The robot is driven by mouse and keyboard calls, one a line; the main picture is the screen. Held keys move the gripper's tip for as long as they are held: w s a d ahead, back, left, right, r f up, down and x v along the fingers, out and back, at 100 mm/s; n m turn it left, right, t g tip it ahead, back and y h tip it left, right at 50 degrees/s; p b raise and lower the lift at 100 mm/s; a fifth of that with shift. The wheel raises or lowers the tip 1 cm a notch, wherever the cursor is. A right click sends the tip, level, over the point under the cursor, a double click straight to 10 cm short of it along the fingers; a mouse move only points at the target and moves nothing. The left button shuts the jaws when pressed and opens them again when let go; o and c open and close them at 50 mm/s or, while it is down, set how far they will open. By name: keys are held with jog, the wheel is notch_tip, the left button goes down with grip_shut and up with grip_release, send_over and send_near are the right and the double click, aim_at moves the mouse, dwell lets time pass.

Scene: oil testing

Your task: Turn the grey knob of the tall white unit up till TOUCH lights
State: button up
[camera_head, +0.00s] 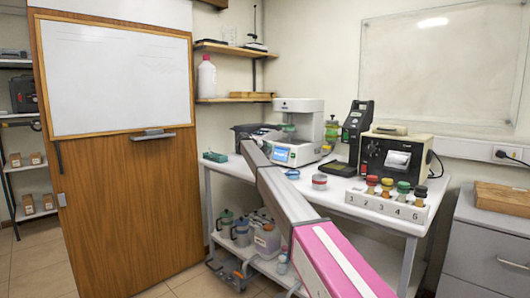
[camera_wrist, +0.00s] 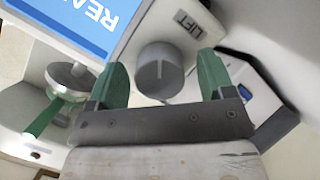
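The tall white unit (camera_head: 302,106) stands at the back of the white table, with a small blue screen (camera_head: 281,154) low on its front. Part of the blue screen (camera_wrist: 85,22) shows large white letters, cut off. My gripper (camera_wrist: 162,64) is open, its green fingers on either side of the knob with gaps visible. I cannot tell whether the fingertips are level with the knob. No TOUCH light can be made out. My arm hides the knob in the head view.
In the wrist view a metal part with a green handle (camera_wrist: 45,118) is close to the left finger. A black instrument (camera_head: 357,122), a beige tester (camera_head: 392,155) and a numbered sample rack (camera_head: 388,205) stand right on the table.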

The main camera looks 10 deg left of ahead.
jog(key=shift+r, duration=0.1)
jog(key=v, duration=1)
jog(key=shift+s+a, duration=0.25)
jog(key=shift+r, duration=0.15)
dwell(0.3)
